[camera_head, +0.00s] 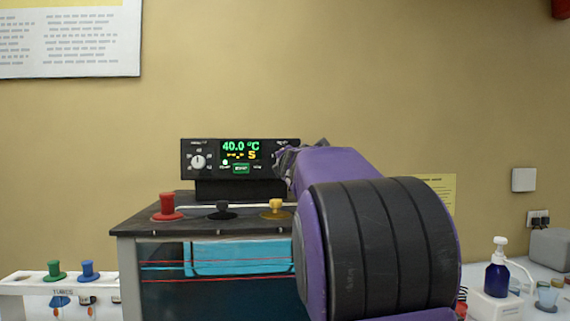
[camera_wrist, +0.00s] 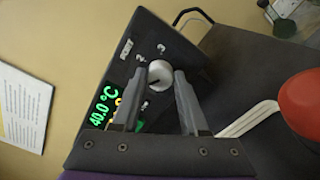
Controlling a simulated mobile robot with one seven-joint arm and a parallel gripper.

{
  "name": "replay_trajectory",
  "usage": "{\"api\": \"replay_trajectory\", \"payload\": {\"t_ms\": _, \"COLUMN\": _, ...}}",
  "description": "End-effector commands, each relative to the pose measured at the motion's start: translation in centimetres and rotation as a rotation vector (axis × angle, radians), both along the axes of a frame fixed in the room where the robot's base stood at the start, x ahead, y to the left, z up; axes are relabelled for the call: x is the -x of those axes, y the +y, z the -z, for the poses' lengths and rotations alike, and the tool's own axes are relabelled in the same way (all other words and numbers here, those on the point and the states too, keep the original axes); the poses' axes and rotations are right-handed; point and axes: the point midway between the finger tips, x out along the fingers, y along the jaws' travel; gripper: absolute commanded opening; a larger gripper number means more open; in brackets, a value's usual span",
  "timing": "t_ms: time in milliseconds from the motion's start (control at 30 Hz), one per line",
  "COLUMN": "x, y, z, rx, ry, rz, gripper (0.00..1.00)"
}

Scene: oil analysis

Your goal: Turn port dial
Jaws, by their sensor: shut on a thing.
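The black control box (camera_head: 190,146) stands at the back of the bath, its green display (camera_head: 240,147) reading 40.0 °C. In the wrist view the port dial (camera_wrist: 160,74), a round pale knob with a dark pointer mark, sits on the box face (camera_wrist: 140,49). My gripper (camera_wrist: 160,78) has one finger on each side of this dial and is shut on it. In the head view my gripper (camera_head: 287,157) is at the right end of the box and hides the port dial. Another white dial (camera_head: 198,161) is on the left of the box.
The bath's dark lid (camera_head: 185,213) carries red (camera_head: 167,207), black (camera_head: 222,210) and yellow (camera_head: 276,209) stoppers in front of the box. A red stopper (camera_wrist: 304,102) is close beside my gripper in the wrist view. A white rack (camera_head: 25,285) stands at left.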

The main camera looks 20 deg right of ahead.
Motion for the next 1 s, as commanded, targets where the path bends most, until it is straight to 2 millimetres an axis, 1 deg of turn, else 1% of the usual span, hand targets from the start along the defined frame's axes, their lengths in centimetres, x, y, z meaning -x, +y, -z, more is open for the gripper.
{"api": "replay_trajectory", "payload": {"t_ms": 200, "x": 0.01, "y": 0.03, "z": -0.2, "rx": 0.034, "ry": 0.007, "rz": -0.001, "gripper": 0.0}}
{"api": "replay_trajectory", "payload": {"t_ms": 600, "x": 0.02, "y": 0.04, "z": -0.22, "rx": 0.038, "ry": 0.008, "rz": -0.001, "gripper": 0.0}}
{"api": "replay_trajectory", "payload": {"t_ms": 633, "x": 0.02, "y": 0.04, "z": -0.22, "rx": 0.037, "ry": 0.008, "rz": -0.001, "gripper": 0.48}}
{"api": "replay_trajectory", "payload": {"t_ms": 700, "x": 0.02, "y": 0.04, "z": -0.2, "rx": 0.037, "ry": 0.008, "rz": -0.001, "gripper": 0.61}}
{"api": "replay_trajectory", "payload": {"t_ms": 767, "x": 0.01, "y": 0.03, "z": -0.17, "rx": 0.037, "ry": 0.008, "rz": 0.0, "gripper": 0.72}}
{"api": "replay_trajectory", "payload": {"t_ms": 800, "x": 0.01, "y": 0.03, "z": -0.15, "rx": 0.037, "ry": 0.008, "rz": 0.0, "gripper": 0.73}}
{"api": "replay_trajectory", "payload": {"t_ms": 1000, "x": 0.01, "y": 0.02, "z": -0.07, "rx": 0.036, "ry": 0.009, "rz": 0.0, "gripper": 0.73}}
